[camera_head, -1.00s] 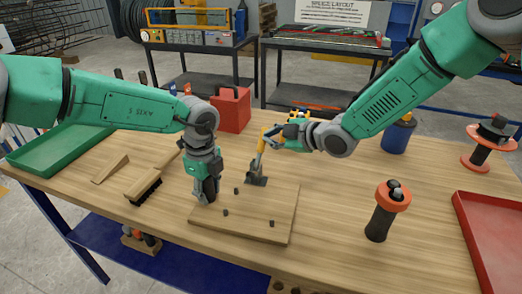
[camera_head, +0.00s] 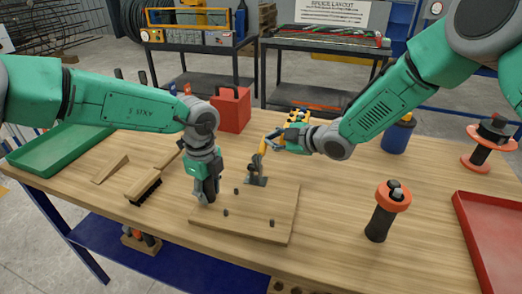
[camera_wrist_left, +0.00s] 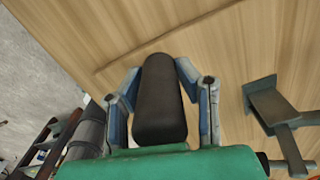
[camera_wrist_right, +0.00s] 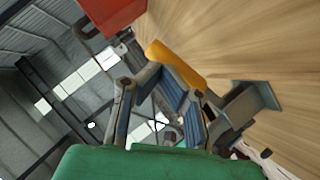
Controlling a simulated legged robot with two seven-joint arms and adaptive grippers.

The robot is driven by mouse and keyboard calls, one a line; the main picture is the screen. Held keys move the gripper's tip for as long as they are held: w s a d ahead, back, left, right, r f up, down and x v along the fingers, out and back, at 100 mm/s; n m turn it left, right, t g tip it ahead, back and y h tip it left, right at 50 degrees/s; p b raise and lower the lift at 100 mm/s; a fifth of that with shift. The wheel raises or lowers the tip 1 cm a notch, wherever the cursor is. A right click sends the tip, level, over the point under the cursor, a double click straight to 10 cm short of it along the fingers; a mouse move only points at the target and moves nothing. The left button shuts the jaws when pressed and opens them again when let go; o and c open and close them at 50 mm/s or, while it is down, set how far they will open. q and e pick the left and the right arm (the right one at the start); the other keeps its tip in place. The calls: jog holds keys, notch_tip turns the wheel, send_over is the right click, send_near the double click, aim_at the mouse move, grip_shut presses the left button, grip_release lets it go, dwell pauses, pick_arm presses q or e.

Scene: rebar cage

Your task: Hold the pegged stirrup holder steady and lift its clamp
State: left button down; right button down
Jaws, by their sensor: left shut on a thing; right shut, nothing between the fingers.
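The pegged stirrup holder is a flat wooden board (camera_head: 262,228) with several short dark pegs, lying on the table. My left gripper (camera_head: 207,196) points down at its left edge, shut on a black rounded grip (camera_wrist_left: 160,100) that mostly hides behind the fingers in the head view. The clamp (camera_head: 256,172) stands at the board's back edge, with a dark metal base and a yellow handle (camera_head: 263,147) tilted up. It also shows in the left wrist view (camera_wrist_left: 272,105). My right gripper (camera_head: 272,139) is shut and empty beside the handle's upper end; the handle (camera_wrist_right: 175,65) lies beyond its fingertips in the right wrist view.
A brush (camera_head: 145,185) and a wooden wedge (camera_head: 110,168) lie left of the board. A red box (camera_head: 232,110) stands behind. A black-and-orange tool (camera_head: 383,210) stands to the right, near a red tray (camera_head: 490,240). The table between board and tool is clear.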

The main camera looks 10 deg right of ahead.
jog(key=s+d+r, duration=0.6)
jog(key=d+r, duration=0.1)
jog(key=r, duration=0.2)
jog(key=shift+d, duration=0.2)
dwell(0.3)
pick_arm(q)
jog(key=c, duration=1.1)
grip_release()
jog(key=shift+r, duration=0.1)
